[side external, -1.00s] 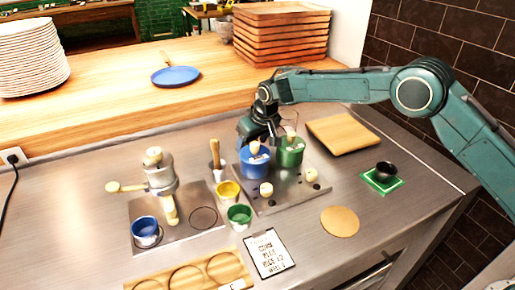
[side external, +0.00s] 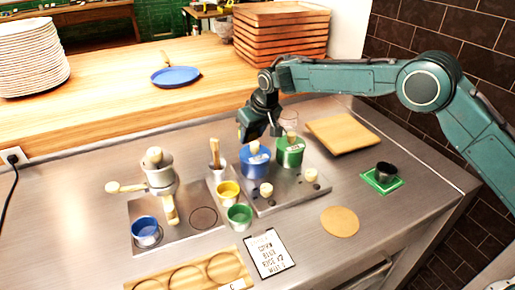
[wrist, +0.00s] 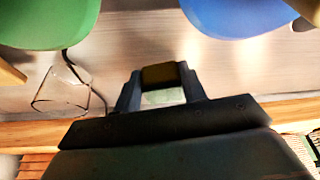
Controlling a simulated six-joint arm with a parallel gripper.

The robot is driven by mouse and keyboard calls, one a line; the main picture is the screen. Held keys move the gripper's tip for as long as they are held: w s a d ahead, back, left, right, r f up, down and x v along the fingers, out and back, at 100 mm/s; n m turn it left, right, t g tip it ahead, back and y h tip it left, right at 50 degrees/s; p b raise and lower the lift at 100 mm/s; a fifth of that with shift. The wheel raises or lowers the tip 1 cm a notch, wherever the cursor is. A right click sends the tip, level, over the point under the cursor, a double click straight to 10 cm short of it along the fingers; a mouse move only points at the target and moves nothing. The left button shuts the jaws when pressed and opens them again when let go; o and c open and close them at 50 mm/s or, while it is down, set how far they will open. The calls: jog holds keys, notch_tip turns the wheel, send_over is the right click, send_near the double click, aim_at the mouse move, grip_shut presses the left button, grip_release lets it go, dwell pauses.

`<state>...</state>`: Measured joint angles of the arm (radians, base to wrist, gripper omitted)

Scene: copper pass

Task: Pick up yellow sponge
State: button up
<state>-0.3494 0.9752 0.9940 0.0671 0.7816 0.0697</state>
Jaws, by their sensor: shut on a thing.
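The yellow sponge shows in the wrist view (wrist: 160,75) as a dark yellow block between the two fingers, with a pale greenish patch just below it. My gripper (wrist: 160,88) is shut on it. In the side view my gripper (side external: 258,127) is above and behind the blue pot (side external: 255,163), and only a small yellowish bit of the sponge shows at its left side. The gripper hides most of the sponge there.
A green pot (side external: 290,154) stands right of the blue pot. A clear glass (wrist: 60,90) is close to the gripper. A wooden board (side external: 342,134) lies to the right, and a brush holder (side external: 217,172) stands to the left. The raised wooden counter (side external: 110,118) runs behind.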

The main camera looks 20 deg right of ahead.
notch_tip(320, 180, up, 7)
jog(key=shift+r, duration=0.15)
dwell(0.7)
